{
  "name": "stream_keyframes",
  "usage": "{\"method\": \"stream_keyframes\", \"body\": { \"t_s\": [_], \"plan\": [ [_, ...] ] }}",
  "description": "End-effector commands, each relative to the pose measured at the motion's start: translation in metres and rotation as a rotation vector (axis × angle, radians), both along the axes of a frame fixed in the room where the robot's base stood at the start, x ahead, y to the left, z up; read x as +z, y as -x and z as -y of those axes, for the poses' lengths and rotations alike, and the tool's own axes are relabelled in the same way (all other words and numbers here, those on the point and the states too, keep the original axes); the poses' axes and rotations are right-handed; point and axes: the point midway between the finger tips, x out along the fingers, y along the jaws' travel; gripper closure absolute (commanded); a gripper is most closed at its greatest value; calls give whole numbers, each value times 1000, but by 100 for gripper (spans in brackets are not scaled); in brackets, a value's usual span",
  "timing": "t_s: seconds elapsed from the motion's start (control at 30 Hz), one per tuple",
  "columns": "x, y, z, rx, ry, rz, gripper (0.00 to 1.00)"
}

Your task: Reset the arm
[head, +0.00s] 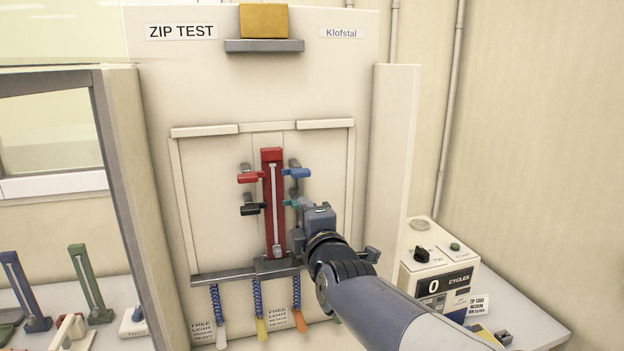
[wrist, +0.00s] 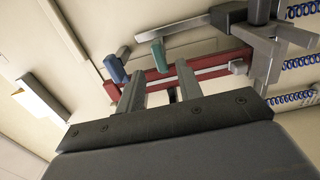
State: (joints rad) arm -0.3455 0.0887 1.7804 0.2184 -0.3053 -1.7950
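My arm reaches in from the lower right in the head view, with my gripper (head: 300,214) close to the lower right side of the red zip strip (head: 272,190). In the wrist view my gripper (wrist: 160,76) has its two fingers apart, with the red strip (wrist: 98,104) running behind them. The green lever (wrist: 158,56) shows just past and between the fingertips; it is apart from at least one finger, and contact cannot be told. The blue lever (wrist: 116,68) is left of the fingers. My fingertips are mostly hidden in the head view.
The test panel holds red (head: 250,177), black (head: 252,209) and blue (head: 296,173) levers. A grey bar (head: 240,273) with hanging coiled tethers runs below. A cycle counter box (head: 437,270) stands right of my arm. Side walls (head: 395,160) flank the panel.

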Motion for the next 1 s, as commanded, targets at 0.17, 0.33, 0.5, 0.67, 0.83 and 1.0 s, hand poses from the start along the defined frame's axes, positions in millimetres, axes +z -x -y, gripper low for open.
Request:
{"method": "stream_keyframes", "body": {
  "t_s": [0.17,0.33,0.5,0.67,0.83,1.0],
  "plan": [
    [0,25,7,1,-1,3,65],
    [0,48,13,1,-1,2,65],
    [-1,58,17,0,1,-2,65],
    [-2,35,10,0,2,-5,65],
    [0,12,4,-1,1,-3,65],
    [1,-11,-3,-1,0,-2,65]
  ]
}}
